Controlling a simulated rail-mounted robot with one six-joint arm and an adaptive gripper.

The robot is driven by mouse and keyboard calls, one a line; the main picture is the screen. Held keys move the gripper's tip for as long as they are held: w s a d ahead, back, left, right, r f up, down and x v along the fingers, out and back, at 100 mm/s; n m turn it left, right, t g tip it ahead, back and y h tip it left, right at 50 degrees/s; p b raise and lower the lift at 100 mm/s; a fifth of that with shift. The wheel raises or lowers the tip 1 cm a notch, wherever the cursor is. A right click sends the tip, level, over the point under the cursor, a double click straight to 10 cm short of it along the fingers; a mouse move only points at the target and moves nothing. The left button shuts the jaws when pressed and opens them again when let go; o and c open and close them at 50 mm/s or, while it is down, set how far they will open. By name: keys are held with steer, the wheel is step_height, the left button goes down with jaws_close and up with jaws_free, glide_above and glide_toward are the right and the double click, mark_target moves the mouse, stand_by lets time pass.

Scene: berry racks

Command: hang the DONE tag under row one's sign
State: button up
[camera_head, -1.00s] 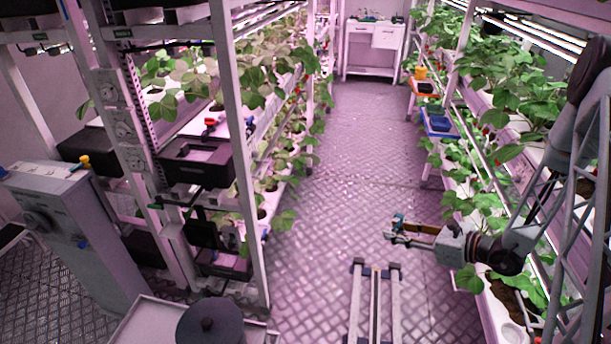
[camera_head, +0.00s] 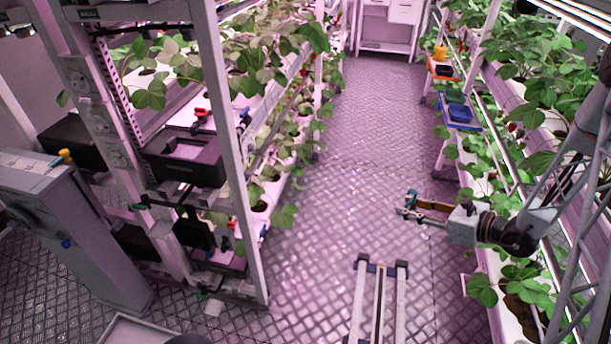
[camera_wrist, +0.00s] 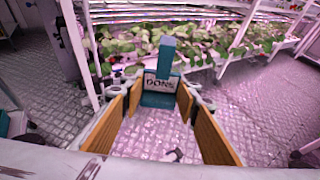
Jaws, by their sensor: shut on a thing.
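The DONE tag (camera_wrist: 159,86) is a teal piece with a white label reading DONE and a teal upright part above it. My gripper (camera_wrist: 158,98) is shut on it, with the tag between the far ends of the two orange-brown fingers. In the head view, my gripper (camera_head: 408,204) reaches left over the open aisle, with the small teal tag at its tip. A small green sign (camera_head: 89,14) is on the left rack's upper beam, well away from my gripper. Its writing is too small to read, so I cannot tell which row it names.
The left rack (camera_head: 228,150) carries plants and a black tray (camera_head: 185,158). A grey cabinet (camera_head: 75,225) stands at the lower left. Plants, an orange tray (camera_head: 443,70) and a blue tray (camera_head: 459,116) line the right side.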

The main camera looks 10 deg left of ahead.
steer(key=shift+w, duration=0.25)
stand_by(0.4)
steer(key=shift+x, duration=0.8)
steer(key=w+a+f+n+g+b, duration=0.1)
steer(key=w+a, duration=0.3)
steer(key=a, duration=0.8)
steer(key=w+a+f+n+g+y+b, duration=0.1)
steer(key=w+a+f+n+g+b, duration=0.1)
steer(key=a, duration=1)
steer(key=w+a+f+n+g+y+b, duration=0.1)
steer(key=w+a, duration=0.5)
steer(key=a, duration=0.7)
steer(key=f+n+g+b, duration=0.1)
steer(key=n+g+b, duration=0.1)
steer(key=shift+f+n+g, duration=0.25)
steer(key=shift+n+g, duration=0.05)
steer(key=shift+g, duration=0.1)
steer(key=shift+w+a, duration=0.1)
steer(key=shift+a, duration=0.1)
steer(key=a+f, duration=0.1)
steer(key=a, duration=1.4)
steer(key=shift+w+a, duration=0.25)
steer(key=shift+w, duration=0.25)
